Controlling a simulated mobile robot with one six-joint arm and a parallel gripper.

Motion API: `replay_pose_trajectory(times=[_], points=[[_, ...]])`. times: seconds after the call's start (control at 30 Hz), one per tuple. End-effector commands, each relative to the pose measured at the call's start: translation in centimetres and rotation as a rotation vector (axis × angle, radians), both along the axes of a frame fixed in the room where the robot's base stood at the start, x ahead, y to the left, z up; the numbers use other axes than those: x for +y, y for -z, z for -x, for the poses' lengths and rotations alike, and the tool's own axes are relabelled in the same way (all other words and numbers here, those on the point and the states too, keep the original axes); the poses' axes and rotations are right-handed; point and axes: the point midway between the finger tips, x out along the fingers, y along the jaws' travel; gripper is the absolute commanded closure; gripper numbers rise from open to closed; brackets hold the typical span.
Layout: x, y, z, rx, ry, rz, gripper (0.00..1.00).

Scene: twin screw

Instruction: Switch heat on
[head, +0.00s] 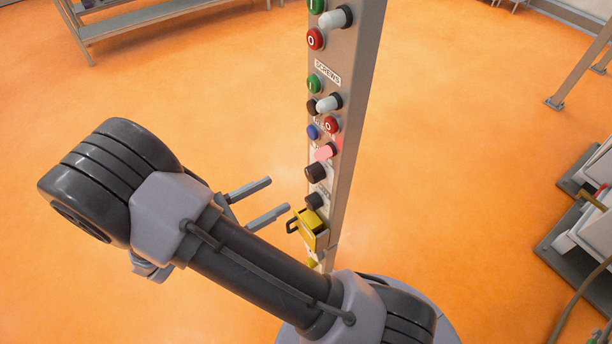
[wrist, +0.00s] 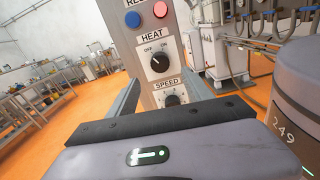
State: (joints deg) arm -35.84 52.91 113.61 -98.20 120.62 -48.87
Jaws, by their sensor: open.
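The heat knob (wrist: 160,62) is a black rotary switch under a HEAT label in the wrist view. OFF is printed at its upper left and ON at its upper right. Its white mark points up and left, toward OFF. In the head view it appears to be the upper of two large black knobs (head: 316,172) low on the grey control column (head: 350,110). My gripper (head: 279,194) is open and empty, just left of the column and apart from it. In the wrist view its fingers stand either side of the column's lower part.
The speed knob (wrist: 172,98) sits right below, partly hidden by my gripper body. A yellow box (head: 312,229) with a black handle juts out low on the column. Orange floor at left is open.

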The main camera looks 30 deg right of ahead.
Motion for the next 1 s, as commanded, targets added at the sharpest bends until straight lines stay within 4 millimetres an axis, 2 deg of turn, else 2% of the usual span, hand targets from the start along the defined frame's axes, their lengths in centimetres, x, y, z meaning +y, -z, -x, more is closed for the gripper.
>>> replay_pose_trajectory(times=[0.1, 0.2, 0.33, 0.5, 0.8, 1.0], points=[[-3.6, 0.4, -0.1, -0.001, 0.005, -0.001, 0.41], [-6.3, 0.4, -0.2, -0.001, 0.005, -0.001, 0.41], [-8.7, 0.2, -0.2, 0.000, 0.004, -0.002, 0.41], [-10.2, 0.1, -0.3, -0.002, 0.001, -0.002, 0.41], [-10.4, 0.0, -0.3, -0.002, 0.001, -0.002, 0.41], [-10.4, 0.0, -0.3, -0.002, 0.001, -0.002, 0.80]])
